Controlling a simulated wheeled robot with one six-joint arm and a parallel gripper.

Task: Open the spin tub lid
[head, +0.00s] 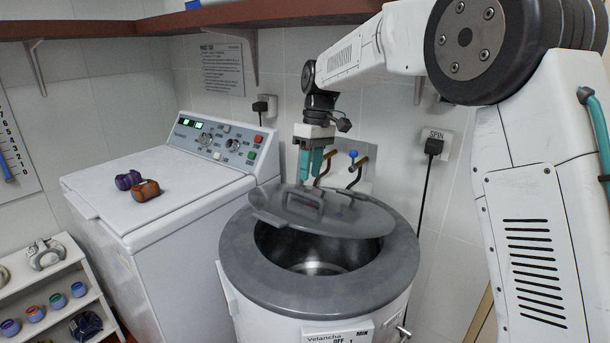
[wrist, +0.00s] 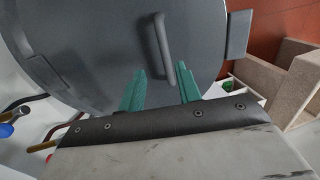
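The spin tub (head: 240,262) is a round white drum with a thick grey rim. Its round grey lid (head: 345,222) is tilted over the opening, and the steel interior shows below its near edge. The lid also fills much of the wrist view (wrist: 90,40). A bar handle (head: 302,203) stands on the lid; in the wrist view the handle (wrist: 163,50) lies just beyond the gap between the fingertips. My gripper (head: 310,177) points down above the handle, its teal fingers apart with nothing between them. In the wrist view my gripper (wrist: 160,67) also shows as open. Contact with the lid cannot be told.
A white washer (head: 150,205) stands left of the tub, with purple and orange items (head: 137,185) on top. Pipes with a blue tap (head: 353,154) are on the wall behind. A brown shelf (head: 250,15) runs overhead. A white rack (head: 50,285) stands lower left.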

